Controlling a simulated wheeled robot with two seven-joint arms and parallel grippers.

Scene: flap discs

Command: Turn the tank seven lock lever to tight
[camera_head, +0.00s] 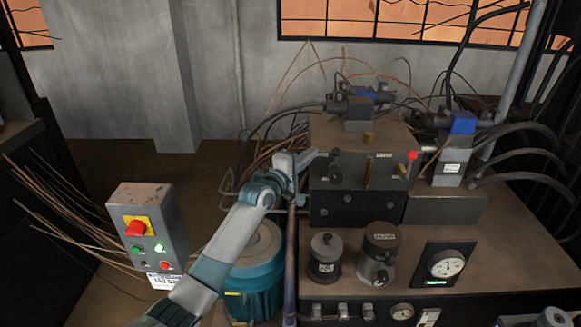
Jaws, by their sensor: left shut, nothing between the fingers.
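A grey valve block (390,140) stands on the machine top. Its front carries a black-knobbed lever (335,164), an upright brass-coloured lever (367,172) and a red-knobbed lever (411,157). The labels are too small to read, so I cannot tell which is the tank seven lock lever. My left gripper (311,156) is shut and empty at the left edge of the block, just left of the black-knobbed lever. I cannot tell whether it touches the block. My right gripper is out of view.
A control box with a red button (136,229) stands at left. Two dark canisters, one of them (326,258) at left, and a gauge (447,266) sit on the machine top. A teal motor (262,268) is below my arm. Cables and hoses crowd behind the block.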

